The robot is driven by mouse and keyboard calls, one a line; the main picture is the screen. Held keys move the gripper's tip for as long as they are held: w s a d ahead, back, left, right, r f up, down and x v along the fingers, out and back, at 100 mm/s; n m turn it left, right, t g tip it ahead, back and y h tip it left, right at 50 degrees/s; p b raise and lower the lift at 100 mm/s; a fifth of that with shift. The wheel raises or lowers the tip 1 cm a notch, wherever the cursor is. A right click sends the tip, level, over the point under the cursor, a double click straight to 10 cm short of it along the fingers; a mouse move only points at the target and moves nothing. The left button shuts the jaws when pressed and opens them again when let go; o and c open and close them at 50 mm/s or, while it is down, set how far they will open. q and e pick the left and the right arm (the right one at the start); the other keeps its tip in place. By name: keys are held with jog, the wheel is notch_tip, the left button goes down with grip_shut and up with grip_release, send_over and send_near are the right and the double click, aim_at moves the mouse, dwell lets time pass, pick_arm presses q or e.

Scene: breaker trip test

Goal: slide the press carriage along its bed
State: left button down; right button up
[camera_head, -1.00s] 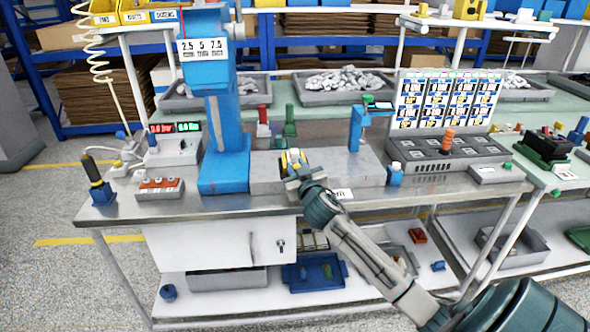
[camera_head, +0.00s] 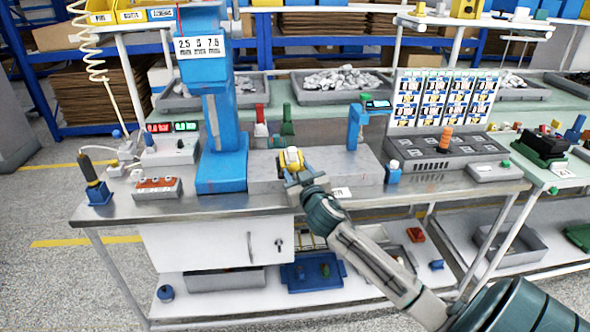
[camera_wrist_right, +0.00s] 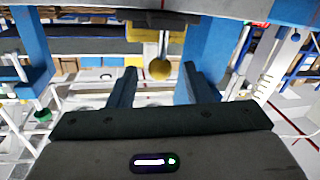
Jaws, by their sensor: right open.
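The press carriage (camera_head: 290,157), a small yellow and white block, sits on the grey bed (camera_head: 345,170), left of the bed's middle and to the right of the blue press column (camera_head: 222,130). My right gripper (camera_head: 294,179) is open at the front of the carriage and hides its lower front. In the right wrist view, the carriage's yellow underside (camera_wrist_right: 150,34) and a round yellow knob (camera_wrist_right: 160,69) appear between and beyond the two dark fingers (camera_wrist_right: 161,88). No finger visibly closes on the knob. My left gripper is not in view.
A small blue stand with a screen (camera_head: 356,125) rises behind the bed's right part. A blue block (camera_head: 393,173) sits at the bed's right end, with a grey control panel (camera_head: 445,150) beyond. The bench top (camera_head: 240,204) is clear along its front edge.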

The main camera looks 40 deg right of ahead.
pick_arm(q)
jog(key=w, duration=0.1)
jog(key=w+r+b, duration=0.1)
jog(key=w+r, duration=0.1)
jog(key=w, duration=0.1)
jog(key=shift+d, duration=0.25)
pick_arm(e)
jog(key=v, duration=0.7)
jog(key=shift+s+a, duration=0.15)
jog(key=shift+s, duration=0.2)
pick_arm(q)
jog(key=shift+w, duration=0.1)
